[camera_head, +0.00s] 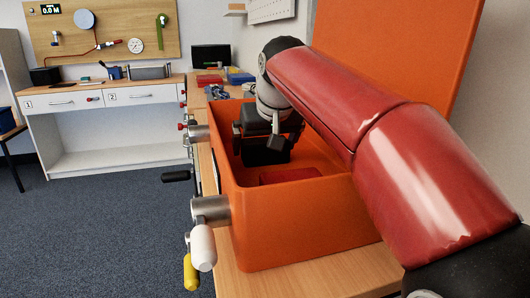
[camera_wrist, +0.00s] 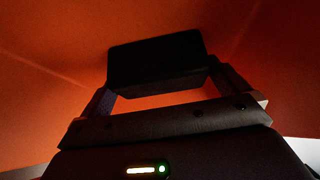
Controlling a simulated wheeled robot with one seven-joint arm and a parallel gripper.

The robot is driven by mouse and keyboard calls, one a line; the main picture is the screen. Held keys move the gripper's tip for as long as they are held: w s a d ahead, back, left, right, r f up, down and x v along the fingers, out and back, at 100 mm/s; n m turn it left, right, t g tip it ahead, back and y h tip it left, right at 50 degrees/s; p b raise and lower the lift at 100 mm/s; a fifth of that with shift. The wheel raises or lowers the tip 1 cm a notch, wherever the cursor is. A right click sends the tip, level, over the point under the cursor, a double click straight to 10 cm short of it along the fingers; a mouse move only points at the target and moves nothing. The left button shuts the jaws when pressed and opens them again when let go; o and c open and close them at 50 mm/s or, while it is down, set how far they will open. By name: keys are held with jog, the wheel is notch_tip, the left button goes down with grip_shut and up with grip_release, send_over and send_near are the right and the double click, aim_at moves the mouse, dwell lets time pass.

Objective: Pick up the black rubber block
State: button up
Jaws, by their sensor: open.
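The black rubber block (camera_head: 265,153) is inside the orange box (camera_head: 291,226), seen partly behind my fingers in the head view. In the wrist view the dark block (camera_wrist: 156,58) lies across the space at the ends of my fingers. My gripper (camera_head: 256,146) is open and reaches down into the box. In the wrist view my gripper (camera_wrist: 160,80) has one finger near each end of the block. Whether the fingers touch it is too dark to tell.
The box walls surround my gripper, and the orange lid (camera_head: 400,40) stands open behind my arm. The box sits on a wooden bench (camera_head: 315,281) with metal fittings (camera_head: 211,209) at its left edge.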

jog(key=c, duration=0.9)
